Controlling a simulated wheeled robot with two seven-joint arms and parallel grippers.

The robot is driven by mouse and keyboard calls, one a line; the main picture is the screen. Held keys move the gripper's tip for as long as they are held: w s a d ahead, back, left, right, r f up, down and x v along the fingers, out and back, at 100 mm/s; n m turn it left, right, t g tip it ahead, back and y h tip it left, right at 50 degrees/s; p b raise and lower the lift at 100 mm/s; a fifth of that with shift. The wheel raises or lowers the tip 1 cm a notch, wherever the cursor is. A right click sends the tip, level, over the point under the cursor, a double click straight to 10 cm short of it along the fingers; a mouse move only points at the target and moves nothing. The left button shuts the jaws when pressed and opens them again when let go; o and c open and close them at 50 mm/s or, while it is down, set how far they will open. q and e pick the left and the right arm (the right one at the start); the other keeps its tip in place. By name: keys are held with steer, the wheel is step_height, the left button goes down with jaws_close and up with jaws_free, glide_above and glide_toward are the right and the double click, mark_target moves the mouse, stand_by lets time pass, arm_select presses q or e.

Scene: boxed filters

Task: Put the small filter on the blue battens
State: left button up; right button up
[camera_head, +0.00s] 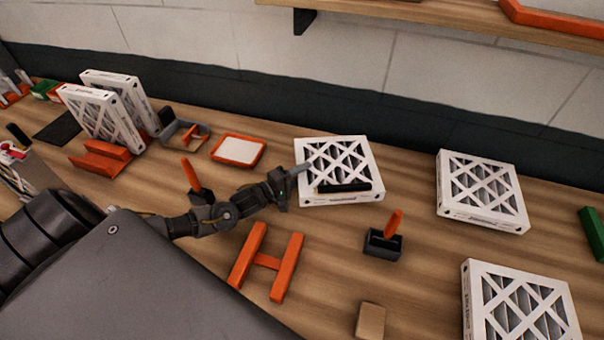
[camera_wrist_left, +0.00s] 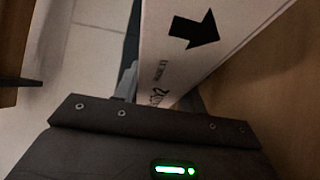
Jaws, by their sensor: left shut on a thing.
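A white boxed filter (camera_head: 362,160) with a lattice face lies roughly flat at the middle of the bench in the head view. My left gripper (camera_head: 322,179) is shut on this filter, with a dark finger across its near part. In the left wrist view the filter's white side (camera_wrist_left: 205,50), printed with a black arrow, runs between the fingers. I cannot tell whether it touches the bench. No blue battens show; an orange H-shaped pair of battens (camera_head: 266,262) lies bare, nearer than the filter. My right gripper is out of view.
Two more filters lie at the right (camera_head: 482,188) (camera_head: 515,300). Two filters (camera_head: 100,115) stand in an orange rack (camera_head: 100,157) at the left. A dark holder with an orange handle (camera_head: 383,243), a brown block (camera_head: 370,320) and an orange-rimmed tray (camera_head: 238,150) are nearby.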

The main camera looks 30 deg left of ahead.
arm_select(q)
steer(key=shift+w+f, duration=0.1)
steer(key=shift+f, duration=0.2)
steer(key=shift+f, duration=0.1)
steer(key=o, duration=1)
